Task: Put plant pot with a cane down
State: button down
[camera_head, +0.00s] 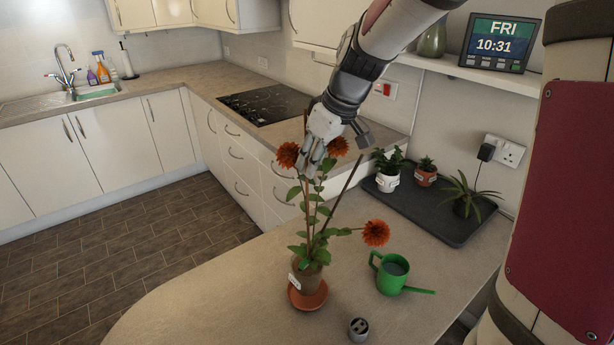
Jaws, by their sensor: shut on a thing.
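The plant pot with a cane (306,278) is a brown pot with a white label, green leaves and orange-red flowers. It shows at the lower middle, at the terracotta saucer (308,299) on the worktop. I cannot tell whether the pot touches the saucer or hangs just above it. The cane and stems rise from the pot to my gripper (312,166), which is above the pot among the upper flowers. My gripper is shut on the plant's upper part, around the cane. The exact contact is partly hidden by leaves and fingers.
A green watering can (393,274) stands right of the pot. A small dark cylinder (358,329) is in front. A black tray (436,213) with several small potted plants lies behind right. The worktop (215,300) left of the pot is clear.

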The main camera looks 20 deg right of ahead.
jog(key=shift+f, duration=1.95)
jog(key=c, duration=1.5)
grip_release()
jog(key=shift+o, duration=0.2)
jog(key=v, duration=1.2)
jog(key=s+a+m+t+h, duration=0.1)
jog(key=s+a+m, duration=0.1)
jog(key=s, duration=0.8)
jog(key=s+a+f+m+h, duration=0.1)
jog(key=s+m, duration=0.3)
jog(key=s, duration=0.6)
jog(key=shift+s+a+f+t+h+b, duration=0.15)
jog(key=shift+s+a+t+h+b, duration=0.15)
jog(key=shift+a+t+b, duration=0.2)
